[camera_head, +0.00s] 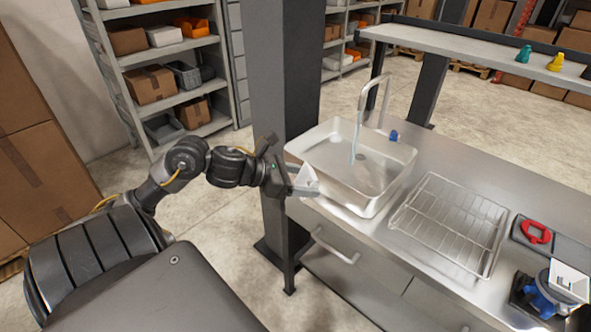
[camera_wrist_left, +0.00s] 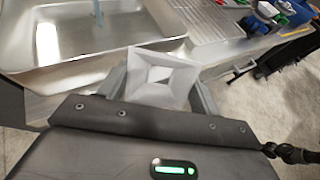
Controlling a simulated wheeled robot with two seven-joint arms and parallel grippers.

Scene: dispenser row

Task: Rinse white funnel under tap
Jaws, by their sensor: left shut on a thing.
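My left gripper (camera_head: 294,186) is shut on the white funnel (camera_head: 306,179), just outside the near left corner of the sink (camera_head: 385,187). The tap (camera_head: 385,88) arches over the back of the sink. A thin bluish stream of water (camera_head: 355,143) falls from it into the basin. The funnel is apart from the stream, to its left and nearer to me. My right gripper is not seen.
A wire rack (camera_head: 450,222) lies on the steel counter right of the sink. A red ring-shaped thing (camera_head: 537,232) and a blue stand with a white square top (camera_head: 568,282) are farther right. A dark post (camera_head: 283,90) rises close behind my left gripper.

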